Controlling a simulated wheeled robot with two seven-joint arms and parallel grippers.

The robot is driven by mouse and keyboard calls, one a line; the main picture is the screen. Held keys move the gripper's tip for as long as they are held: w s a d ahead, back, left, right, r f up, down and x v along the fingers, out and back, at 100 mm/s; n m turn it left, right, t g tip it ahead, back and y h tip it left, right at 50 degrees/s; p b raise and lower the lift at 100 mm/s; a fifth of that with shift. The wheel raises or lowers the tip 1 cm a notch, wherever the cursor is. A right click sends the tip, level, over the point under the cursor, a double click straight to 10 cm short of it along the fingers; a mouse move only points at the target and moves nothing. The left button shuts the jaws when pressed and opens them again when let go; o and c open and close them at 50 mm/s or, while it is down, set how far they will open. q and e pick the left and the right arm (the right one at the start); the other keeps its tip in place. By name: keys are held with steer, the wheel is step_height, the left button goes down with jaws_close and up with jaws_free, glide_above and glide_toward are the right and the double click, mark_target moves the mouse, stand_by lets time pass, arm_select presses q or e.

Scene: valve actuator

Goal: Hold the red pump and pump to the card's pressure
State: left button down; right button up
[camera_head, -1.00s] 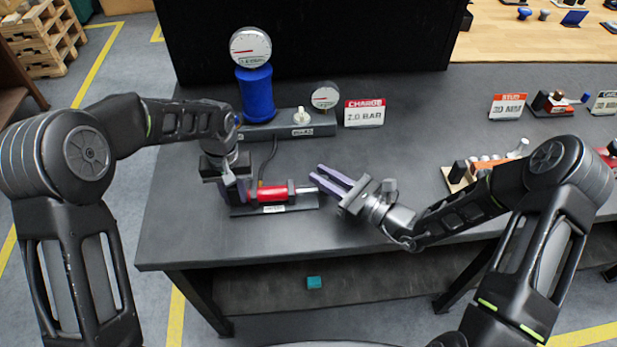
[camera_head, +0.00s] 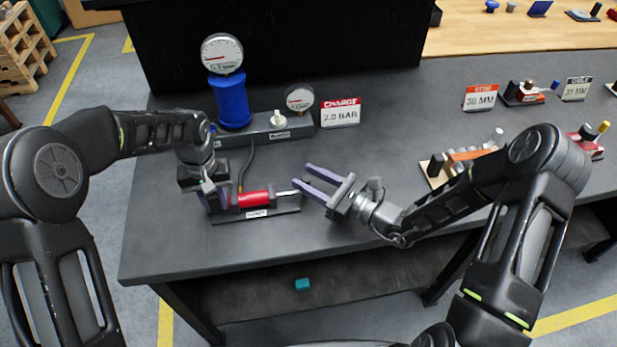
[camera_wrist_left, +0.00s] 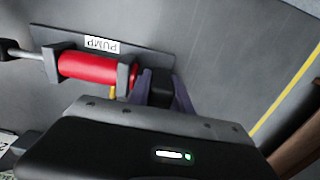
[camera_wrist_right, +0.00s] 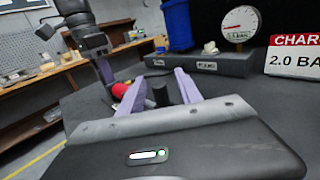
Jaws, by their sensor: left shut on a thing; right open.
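The red pump (camera_head: 255,199) lies on its dark base with a white PUMP label, near the front left of the bench. My left gripper (camera_head: 214,201) is shut on the dark block at the pump's left end, also seen in the left wrist view (camera_wrist_left: 158,88). The pump's rod and dark handle (camera_wrist_left: 12,50) extend from its other end. My right gripper (camera_head: 303,176) is open at the handle end, and its fingers stand either side of a dark knob (camera_wrist_right: 160,94) in the right wrist view. The card (camera_head: 341,113) reads CHARGE 2.0 BAR.
Behind the pump stands a blue cylinder (camera_head: 232,101) with a large gauge (camera_head: 222,54). A smaller gauge (camera_head: 299,98) and a white knob (camera_head: 278,119) sit on the same dark base. A hose (camera_head: 247,165) runs to the pump. An orange fixture (camera_head: 466,158) stands to the right.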

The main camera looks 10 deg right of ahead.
steer(key=v, duration=1.1)
steer(key=shift+s+d, duration=0.25)
steer(key=shift+s+d, duration=0.2)
steer(key=shift+c, duration=1.2)
steer(key=v, duration=0.2)
steer(key=f+v, duration=0.1)
steer(key=v, duration=0.2)
steer(key=shift+s+f, duration=0.1)
steer(key=shift+s, duration=0.2)
jaws_close()
